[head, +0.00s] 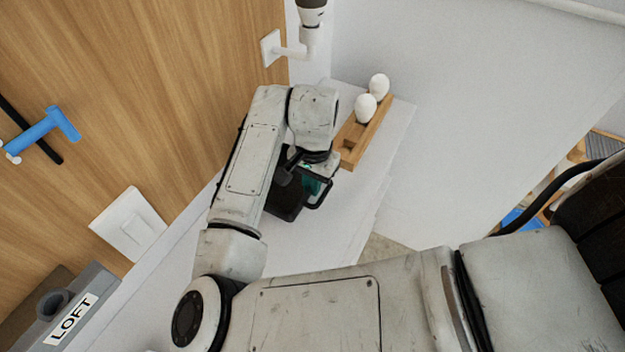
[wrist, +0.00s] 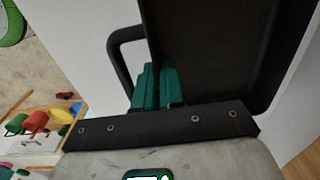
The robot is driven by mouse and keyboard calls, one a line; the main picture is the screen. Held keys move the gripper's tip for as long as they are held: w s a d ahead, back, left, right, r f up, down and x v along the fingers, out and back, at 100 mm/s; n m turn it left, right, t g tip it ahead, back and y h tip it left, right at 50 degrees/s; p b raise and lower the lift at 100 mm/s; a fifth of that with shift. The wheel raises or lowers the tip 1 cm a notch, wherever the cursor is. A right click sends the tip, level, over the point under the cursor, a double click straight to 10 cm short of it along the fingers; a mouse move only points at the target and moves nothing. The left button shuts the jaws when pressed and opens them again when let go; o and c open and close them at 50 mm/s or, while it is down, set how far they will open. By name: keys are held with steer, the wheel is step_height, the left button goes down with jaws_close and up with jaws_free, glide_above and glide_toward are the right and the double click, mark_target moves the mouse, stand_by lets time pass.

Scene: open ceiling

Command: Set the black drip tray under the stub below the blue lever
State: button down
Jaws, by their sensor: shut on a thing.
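The black drip tray (head: 286,199) is held over the white ledge at the middle of the head view, partly hidden by my arm. In the wrist view the tray (wrist: 225,45) fills the upper right, with a loop handle (wrist: 118,62) at its left. My gripper (wrist: 156,75) has its green fingers shut on the tray near the handle; the exact contact is hard to see. The blue lever (head: 45,130) is on the wooden panel at the far left of the head view, well away from my gripper (head: 312,182). I cannot clearly make out a stub below it.
A white plate (head: 130,222) is on the panel. A grey box labelled LOFT (head: 70,315) with a round opening is at lower left. Toys (wrist: 35,122) lie below.

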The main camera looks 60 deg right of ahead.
steer(key=shift+f, duration=0.1)
steer(key=shift+f, duration=0.1)
steer(key=c, duration=1.2)
jaws_free()
steer(key=shift+c, duration=0.2)
step_height(320, 180, up, 12)
steer(key=shift+s+b, duration=0.15)
steer(key=shift+b, duration=0.15)
